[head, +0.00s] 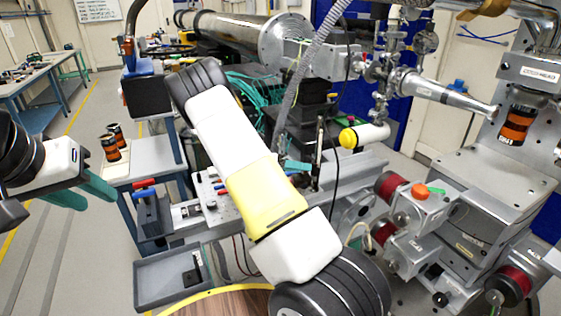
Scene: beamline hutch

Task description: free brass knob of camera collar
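A black camera with an orange band (515,125) stands upright against the grey metal stage at the right. The collar around it and its brass knob are too small or hidden to make out. My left gripper (101,203) is at the far left, its two teal fingers apart and nothing between them, well away from the camera. My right arm crosses the middle in white and yellow. A small teal piece (295,167) shows just beyond it and may be a finger of my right gripper; the rest is hidden.
Two similar orange-banded cylinders (113,142) stand on a small blue-framed table (148,156). A grey tray (168,281) is below. Beam pipes, a yellow-capped tube (350,138) and red-knobbed stages (430,215) crowd the middle and right. Floor is clear at the left.

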